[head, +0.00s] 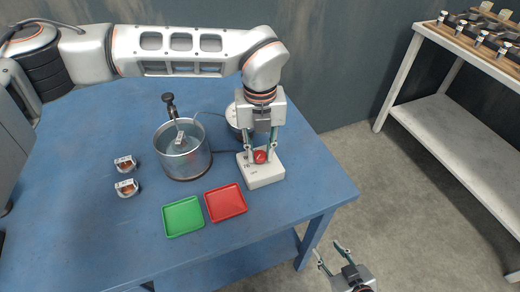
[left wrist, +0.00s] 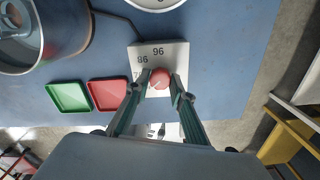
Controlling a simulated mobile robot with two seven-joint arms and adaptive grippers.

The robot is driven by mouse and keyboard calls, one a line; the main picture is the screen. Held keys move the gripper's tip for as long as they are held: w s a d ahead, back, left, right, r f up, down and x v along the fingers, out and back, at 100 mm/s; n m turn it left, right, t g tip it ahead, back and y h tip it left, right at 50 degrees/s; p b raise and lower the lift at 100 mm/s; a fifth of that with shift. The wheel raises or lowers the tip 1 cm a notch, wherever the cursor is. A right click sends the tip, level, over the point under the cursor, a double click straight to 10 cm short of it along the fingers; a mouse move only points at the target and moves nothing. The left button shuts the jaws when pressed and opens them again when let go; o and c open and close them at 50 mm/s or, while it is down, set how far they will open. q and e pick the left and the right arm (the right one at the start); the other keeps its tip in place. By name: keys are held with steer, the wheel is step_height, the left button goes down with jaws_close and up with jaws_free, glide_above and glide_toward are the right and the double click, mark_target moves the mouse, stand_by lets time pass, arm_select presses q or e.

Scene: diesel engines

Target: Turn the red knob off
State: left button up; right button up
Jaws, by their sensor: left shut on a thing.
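The red knob (head: 260,157) sits on top of a white box (head: 262,175) near the right side of the blue table. In the left wrist view the knob (left wrist: 160,79) has a pale pointer line, and the box (left wrist: 176,54) shows the printed numbers 96 and 86. My left gripper (head: 261,152) points down over the box, with one finger on each side of the knob. It is shut on the knob. My right gripper (head: 333,254) is low at the bottom of the head view, off the table, with its fingers apart and nothing between them.
A metal pot (head: 183,150) stands left of the box. A green tray (head: 183,217) and a red tray (head: 226,203) lie in front. Two small jar-like parts (head: 126,188) are at the left. A white shelf (head: 455,135) with metal parts stands at the right.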

mark_target(260, 156)
arm_select(q)
steer(key=shift+n, duration=0.6)
steer(key=o, duration=1.1)
step_height(260, 156, up, 12)
steer(key=shift+s, duration=0.1)
stand_by(0.3)
